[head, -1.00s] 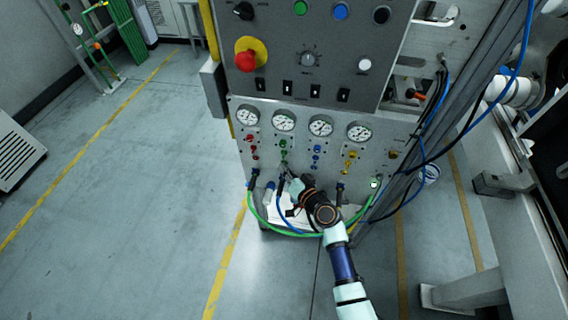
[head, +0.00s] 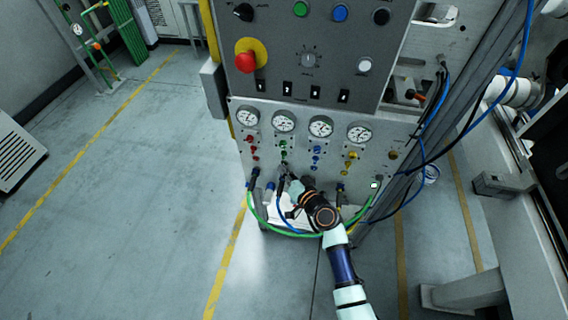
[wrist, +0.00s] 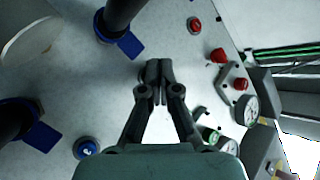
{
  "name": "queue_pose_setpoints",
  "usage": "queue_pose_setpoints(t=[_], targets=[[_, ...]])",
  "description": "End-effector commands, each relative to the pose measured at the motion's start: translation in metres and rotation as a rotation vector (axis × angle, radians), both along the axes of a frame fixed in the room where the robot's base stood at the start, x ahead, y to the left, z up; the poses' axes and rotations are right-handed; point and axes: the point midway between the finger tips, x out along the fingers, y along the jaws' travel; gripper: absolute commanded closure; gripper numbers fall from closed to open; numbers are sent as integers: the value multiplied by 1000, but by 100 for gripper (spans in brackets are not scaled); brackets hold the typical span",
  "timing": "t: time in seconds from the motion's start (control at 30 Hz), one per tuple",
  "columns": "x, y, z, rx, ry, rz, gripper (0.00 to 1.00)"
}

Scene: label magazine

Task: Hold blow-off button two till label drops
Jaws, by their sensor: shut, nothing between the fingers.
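The panel's second column, under the second gauge, has green controls (head: 283,144) in the head view. My gripper (head: 284,169) is at the lower end of this column. In the wrist view my gripper (wrist: 157,69) is shut, its fingertips together at the panel face over a dark round spot. They lie between a red button (wrist: 195,25) and a blue button (wrist: 87,147), roughly on the same line. The button under the fingertips is hidden, so I cannot tell how far it is pressed. No label is clearly recognisable.
Black hose fittings with blue levers (wrist: 130,44) stand out close beside the fingers in the wrist view. A green hose (head: 257,211) loops below the panel. Gauges (head: 284,121) sit above the controls. The floor left of the cabinet is clear.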

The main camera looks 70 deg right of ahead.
Motion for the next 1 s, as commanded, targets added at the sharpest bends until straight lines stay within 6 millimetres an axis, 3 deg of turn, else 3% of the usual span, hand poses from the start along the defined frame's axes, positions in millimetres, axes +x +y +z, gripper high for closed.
queue_pose_setpoints(t=[0.5,1.0], targets=[[-2,13,0,1,1,1,100],[-9,57,0,1,1,1,100]])
